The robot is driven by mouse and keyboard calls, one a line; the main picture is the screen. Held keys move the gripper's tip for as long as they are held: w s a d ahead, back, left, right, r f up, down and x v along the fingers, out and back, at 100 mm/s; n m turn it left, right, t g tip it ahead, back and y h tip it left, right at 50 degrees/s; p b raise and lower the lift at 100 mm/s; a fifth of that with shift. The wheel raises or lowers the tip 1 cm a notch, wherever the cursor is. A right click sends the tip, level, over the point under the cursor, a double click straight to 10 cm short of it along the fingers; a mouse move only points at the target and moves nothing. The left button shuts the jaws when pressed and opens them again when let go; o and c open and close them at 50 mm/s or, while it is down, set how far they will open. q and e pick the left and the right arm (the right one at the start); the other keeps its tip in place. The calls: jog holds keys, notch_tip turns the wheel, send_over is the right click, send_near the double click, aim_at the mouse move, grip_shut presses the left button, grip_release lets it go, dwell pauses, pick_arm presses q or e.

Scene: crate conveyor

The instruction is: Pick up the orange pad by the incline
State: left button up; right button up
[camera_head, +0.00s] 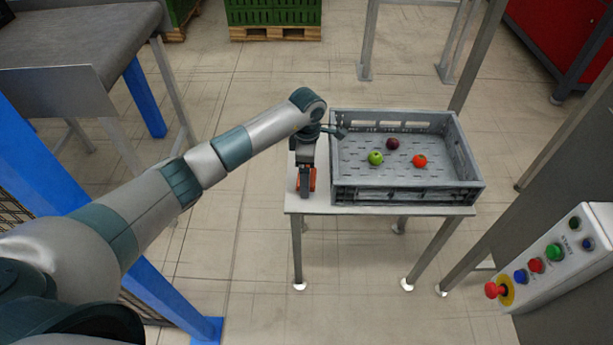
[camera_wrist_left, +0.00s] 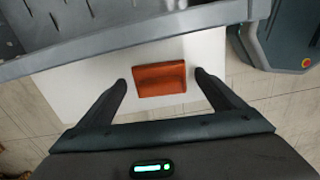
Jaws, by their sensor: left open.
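The orange pad (camera_wrist_left: 160,79) lies on the white table top, between the two spread fingers of my left gripper (camera_wrist_left: 162,82) in the left wrist view. A gap shows on each side of it. In the head view my left gripper (camera_head: 305,190) points down over the left end of the table, beside the crate. Only a part of the orange pad (camera_head: 313,180) shows there, behind the gripper. My left gripper is open. My right gripper is not seen. I cannot make out a clear incline near the pad.
A grey crate (camera_head: 455,188) stands on the white table (camera_head: 375,209), close to the pad, holding a green, a dark and a red fruit. A control box (camera_head: 565,262) with buttons is at right. A conveyor (camera_head: 85,45) stands at upper left.

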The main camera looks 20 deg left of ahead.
pick_arm(q)
jog(key=c, duration=1.1)
jog(key=shift+c, duration=0.2)
notch_tip(320, 180, up, 9)
jog(key=shift+r+b, duration=0.15)
jog(key=shift+b, duration=0.5)
jog(key=shift+r, duration=0.4)
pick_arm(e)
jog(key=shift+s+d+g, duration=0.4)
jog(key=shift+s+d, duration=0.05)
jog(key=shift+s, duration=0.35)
pick_arm(q)
jog(key=shift+o, duration=0.5)
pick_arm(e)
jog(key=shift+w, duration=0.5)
